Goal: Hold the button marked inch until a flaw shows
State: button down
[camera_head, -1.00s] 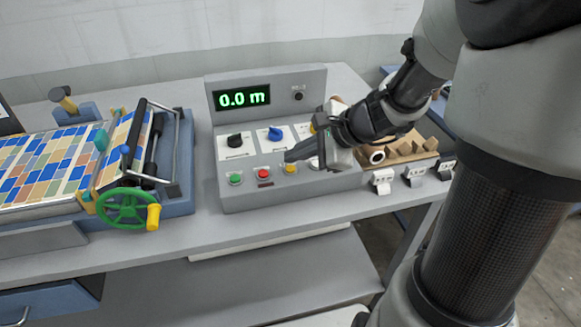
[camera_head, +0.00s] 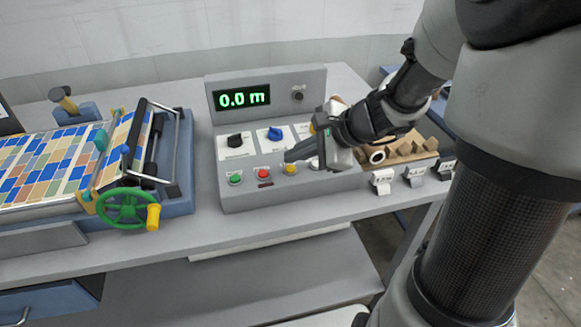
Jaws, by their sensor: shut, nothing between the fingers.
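The grey control box (camera_head: 213,190) stands on the bench with a row of buttons: green (camera_head: 235,180), red (camera_head: 263,174) and yellow (camera_head: 290,169). A further pale button (camera_head: 314,163) is partly hidden by my gripper. The button labels are too small to read, so I cannot tell which says inch. My gripper (camera_head: 288,156) is shut and empty, its tips at or just above the yellow button; I cannot tell whether they touch it. Patterned cloth (camera_head: 47,160) in blue, orange and cream squares lies on the press at left; I see no clear flaw.
A black knob (camera_head: 235,141) and a blue knob (camera_head: 274,134) sit above the buttons. A green handwheel (camera_head: 126,207) with a yellow handle is on the press. A wooden rack (camera_head: 415,146) and white tags (camera_head: 382,181) are right of the box, beside my arm.

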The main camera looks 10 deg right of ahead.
jog(key=shift+f, duration=0.1)
jog(key=shift+f+b, duration=0.3)
jog(key=shift+b, duration=0.15)
jog(key=shift+f+b, duration=0.4)
dwell(0.4)
dwell(1.9)
jog(key=shift+r+p, duration=0.6)
jog(key=shift+r, duration=0.2)
notch_tip(320, 180, up, 5)
jog(key=p, duration=0.4)
